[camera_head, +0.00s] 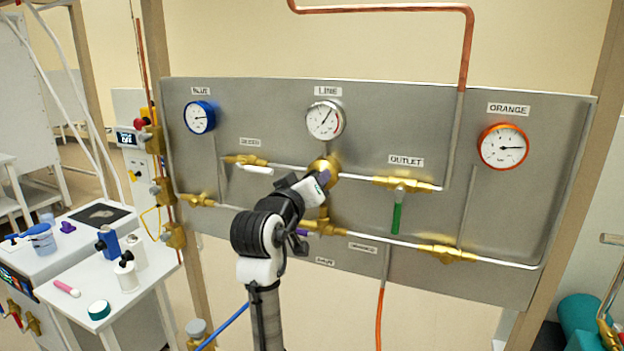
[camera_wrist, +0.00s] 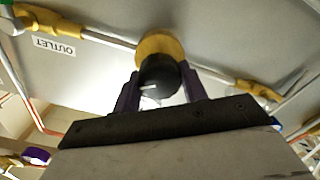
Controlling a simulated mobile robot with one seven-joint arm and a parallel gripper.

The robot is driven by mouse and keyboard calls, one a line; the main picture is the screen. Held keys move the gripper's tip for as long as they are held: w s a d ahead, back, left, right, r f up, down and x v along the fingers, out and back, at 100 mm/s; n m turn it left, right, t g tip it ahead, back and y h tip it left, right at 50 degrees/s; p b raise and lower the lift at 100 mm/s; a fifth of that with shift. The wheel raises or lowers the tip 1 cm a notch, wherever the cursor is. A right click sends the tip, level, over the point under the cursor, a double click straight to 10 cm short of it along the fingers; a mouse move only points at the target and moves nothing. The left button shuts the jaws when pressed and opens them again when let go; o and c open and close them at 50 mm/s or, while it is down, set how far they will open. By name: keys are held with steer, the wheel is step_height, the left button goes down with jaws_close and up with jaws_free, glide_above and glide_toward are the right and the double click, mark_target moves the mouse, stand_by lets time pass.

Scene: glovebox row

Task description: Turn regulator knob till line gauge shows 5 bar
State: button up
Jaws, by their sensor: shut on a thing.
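The LINE gauge (camera_head: 325,120) has a white face and a silver rim, at the top centre of the grey panel. Its needle slants toward the upper right; the scale numbers are too small to read. My gripper (camera_head: 321,178) reaches the brass regulator (camera_head: 333,163) below that gauge, and my wrist hides the knob in the head view. In the wrist view, the black regulator knob (camera_wrist: 160,76) with a white mark sits between the two purple fingers of my gripper (camera_wrist: 159,88). The fingers are shut on its sides. The brass body (camera_wrist: 158,45) shows behind it.
The panel (camera_head: 240,100) also bears a blue gauge (camera_head: 199,117) and an orange gauge (camera_head: 503,147). A green-handled outlet valve (camera_head: 397,215) is right of my gripper. Brass fittings and pipes run close around. A white table (camera_head: 130,290) with bottles stands at left.

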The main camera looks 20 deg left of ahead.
steer(key=shift+n, duration=1.6)
steer(key=o, duration=1)
steer(key=shift+c, duration=0.2)
steer(key=s+b, duration=0.4)
steer(key=s, duration=1)
steer(key=shift+a+b, duration=0.3)
steer(key=shift+b, duration=0.05)
steer(key=shift+w, duration=0.1)
